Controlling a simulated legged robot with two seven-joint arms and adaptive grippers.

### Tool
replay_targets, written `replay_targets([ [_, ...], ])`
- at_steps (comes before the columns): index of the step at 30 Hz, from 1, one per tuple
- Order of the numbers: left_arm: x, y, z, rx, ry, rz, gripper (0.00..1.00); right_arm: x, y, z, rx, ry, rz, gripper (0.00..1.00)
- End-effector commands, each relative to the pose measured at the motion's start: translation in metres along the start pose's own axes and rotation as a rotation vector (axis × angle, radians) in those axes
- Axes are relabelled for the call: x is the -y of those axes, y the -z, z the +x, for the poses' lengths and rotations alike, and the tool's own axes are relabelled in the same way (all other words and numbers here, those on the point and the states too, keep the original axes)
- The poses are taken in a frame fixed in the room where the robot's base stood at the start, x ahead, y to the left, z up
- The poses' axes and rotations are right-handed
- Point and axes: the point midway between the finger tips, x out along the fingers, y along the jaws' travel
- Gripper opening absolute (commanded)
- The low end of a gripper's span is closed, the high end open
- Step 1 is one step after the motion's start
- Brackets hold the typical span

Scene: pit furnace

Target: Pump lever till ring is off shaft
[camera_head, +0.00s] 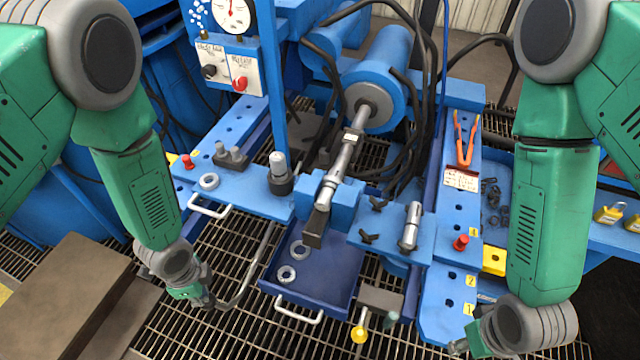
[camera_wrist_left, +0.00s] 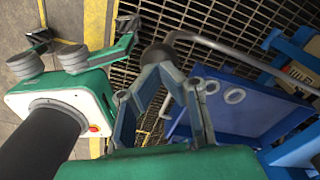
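The lever is a bent grey pipe (camera_head: 262,262) left of the blue tray. It also shows in the left wrist view (camera_wrist_left: 225,48), where its dark end lies at my left fingertips. My left gripper (camera_head: 207,300) is at this lower end, and its fingers (camera_wrist_left: 160,72) converge and appear shut on it. The silver shaft (camera_head: 342,163) slopes from the blue cylinder down to the blue block. A pale collar sits on it, but I cannot tell if this is the ring. My right gripper (camera_head: 465,343) is low at the right, apart from the lever, its fingers mostly hidden.
The blue tray (camera_head: 335,290) holds loose rings (camera_head: 287,273). A gauge panel (camera_head: 232,65) stands at the back left. Orange-handled pliers (camera_head: 463,140) lie on the right rail. A brown block (camera_head: 65,295) is at the left. Metal grating (camera_head: 225,338) covers the floor.

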Motion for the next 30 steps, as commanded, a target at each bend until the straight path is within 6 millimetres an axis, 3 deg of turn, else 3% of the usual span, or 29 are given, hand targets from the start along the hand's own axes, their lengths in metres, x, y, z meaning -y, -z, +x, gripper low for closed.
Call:
replay_targets([
  [7,0.003,0.001,-0.016,0.000,0.001,-0.001,0.00,0.000,0.001,-0.014,0.000,0.000,0.000,0.40],
  [18,0.019,0.010,-0.097,0.000,0.001,-0.001,0.00,-0.001,0.004,-0.081,0.000,0.000,0.000,0.40],
  [21,0.023,0.013,-0.110,-0.001,0.000,-0.001,0.00,-0.001,0.005,-0.091,0.000,0.000,0.000,0.40],
  [30,0.023,0.013,-0.107,0.001,-0.002,0.000,0.00,-0.001,0.004,-0.087,0.001,0.000,0.000,0.40],
])
